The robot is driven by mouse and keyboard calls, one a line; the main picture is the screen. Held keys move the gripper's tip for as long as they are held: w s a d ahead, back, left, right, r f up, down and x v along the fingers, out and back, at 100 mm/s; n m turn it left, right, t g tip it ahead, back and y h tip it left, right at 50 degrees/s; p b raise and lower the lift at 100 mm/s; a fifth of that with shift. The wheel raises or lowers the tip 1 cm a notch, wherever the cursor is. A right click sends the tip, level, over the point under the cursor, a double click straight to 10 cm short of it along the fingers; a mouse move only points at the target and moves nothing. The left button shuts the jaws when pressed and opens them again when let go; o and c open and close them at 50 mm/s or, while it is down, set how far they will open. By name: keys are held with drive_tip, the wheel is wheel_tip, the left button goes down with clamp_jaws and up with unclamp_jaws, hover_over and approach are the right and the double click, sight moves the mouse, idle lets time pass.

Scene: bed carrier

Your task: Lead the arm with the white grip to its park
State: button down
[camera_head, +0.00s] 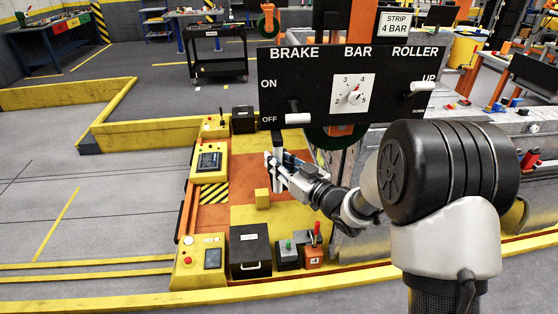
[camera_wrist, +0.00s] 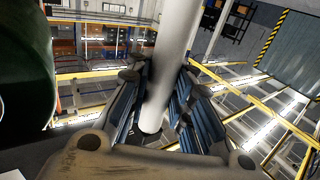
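A pale, round white grip (camera_wrist: 158,105) hangs between the fingers of my gripper (camera_wrist: 160,85) in the wrist view. The fingers close in on both sides of it, and its lower end shows between them. In the head view my gripper (camera_head: 270,158) is over the yellow and orange platform (camera_head: 215,218), just below the panel. A dark upright piece (camera_head: 278,142) stands at its fingertips; the grip itself is mostly hidden there. The rest of the swing arm and its park cannot be made out.
A black panel (camera_head: 330,62) carries a brake lever (camera_head: 298,118) at OFF, a bar dial (camera_head: 354,97) and a roller lever (camera_head: 423,87) at UP. Below are a yellow block (camera_head: 262,198), a black box (camera_head: 249,248) and a yellow console (camera_head: 209,163). Floor on the left is clear.

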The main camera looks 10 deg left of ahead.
drive_tip(key=c, duration=1.6)
unclamp_jaws()
drive_tip(key=shift+s+a+f, duration=0.1)
drive_tip(key=shift+s+f, duration=0.05)
drive_tip(key=shift+s, duration=0.2)
drive_tip(key=shift+o, duration=0.9)
drive_tip(key=shift+w, duration=0.1)
drive_tip(key=v, duration=1.2)
